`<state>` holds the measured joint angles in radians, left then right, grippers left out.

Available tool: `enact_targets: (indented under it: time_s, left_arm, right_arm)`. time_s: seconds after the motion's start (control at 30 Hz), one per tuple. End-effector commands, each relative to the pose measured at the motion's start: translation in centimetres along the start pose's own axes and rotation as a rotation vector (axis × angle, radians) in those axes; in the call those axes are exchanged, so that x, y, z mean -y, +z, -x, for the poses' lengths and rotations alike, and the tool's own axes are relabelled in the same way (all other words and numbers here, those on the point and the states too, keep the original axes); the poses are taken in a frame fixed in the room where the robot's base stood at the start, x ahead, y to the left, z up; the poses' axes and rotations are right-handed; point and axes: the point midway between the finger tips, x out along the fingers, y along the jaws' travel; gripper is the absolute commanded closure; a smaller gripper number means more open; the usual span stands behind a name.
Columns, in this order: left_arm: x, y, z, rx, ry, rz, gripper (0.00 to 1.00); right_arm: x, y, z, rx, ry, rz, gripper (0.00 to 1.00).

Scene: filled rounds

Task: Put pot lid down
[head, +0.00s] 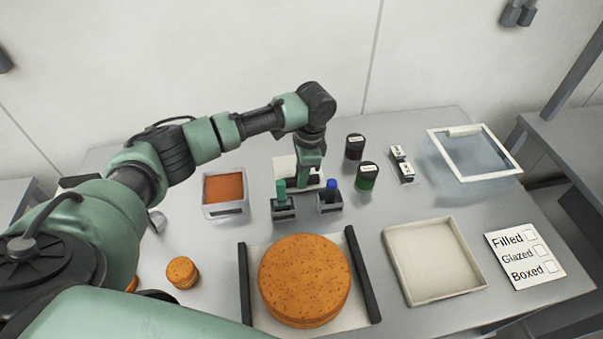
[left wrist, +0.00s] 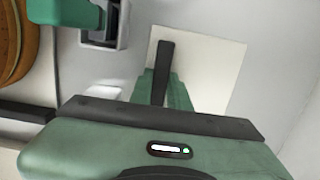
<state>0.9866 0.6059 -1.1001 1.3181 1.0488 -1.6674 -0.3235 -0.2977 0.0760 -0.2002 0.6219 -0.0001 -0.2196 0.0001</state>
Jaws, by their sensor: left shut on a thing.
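My left gripper (head: 311,176) points down over a pale square mat (head: 284,166) at the back middle of the table. In the left wrist view, the gripper (left wrist: 164,75) is above the same pale mat (left wrist: 218,72). Two dark pots stand to the right of the gripper, one with a red band (head: 355,148) and one with a green band (head: 367,177). My right gripper is out of view.
Two holders with a green-topped tool (head: 281,190) and a blue-topped tool (head: 332,188) stand close in front of the gripper. An orange-filled box (head: 224,188) is to the left. Large brown rounds (head: 304,278) lie in front. An empty tray (head: 396,268) is at right.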

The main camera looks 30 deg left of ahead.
Motion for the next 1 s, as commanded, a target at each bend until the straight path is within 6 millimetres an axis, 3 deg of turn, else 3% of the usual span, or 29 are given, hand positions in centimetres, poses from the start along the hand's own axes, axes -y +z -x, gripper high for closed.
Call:
enact_targets:
  time_s: [0.33,0.37,0.4,0.43,0.77,0.87,1.0]
  left_arm:
    - [0.0,-0.1,-0.3,0.0,0.0,0.0,1.0]
    - [0.0,-0.1,-0.3,-0.001,-0.001,0.0,0.77]
    - [0.0,-0.1,-0.3,-0.001,-0.001,0.0,0.66]
    - [0.0,-0.1,-0.3,-0.001,-0.001,0.0,0.61]
    - [0.0,0.0,-0.1,-0.001,-0.001,0.0,0.61]
    - [0.0,-0.1,0.5,-0.003,-0.001,0.0,0.61]
    - [0.1,-0.2,2.9,-0.005,-0.003,0.0,0.61]
  right_arm:
    - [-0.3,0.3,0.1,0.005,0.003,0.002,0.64]
    - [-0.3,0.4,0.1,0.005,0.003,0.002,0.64]
    - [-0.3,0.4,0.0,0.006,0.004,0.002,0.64]
    - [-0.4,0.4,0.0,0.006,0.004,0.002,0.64]
    - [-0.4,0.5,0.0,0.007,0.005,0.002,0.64]
    - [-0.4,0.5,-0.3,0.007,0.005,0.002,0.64]
    - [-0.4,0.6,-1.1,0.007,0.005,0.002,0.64]
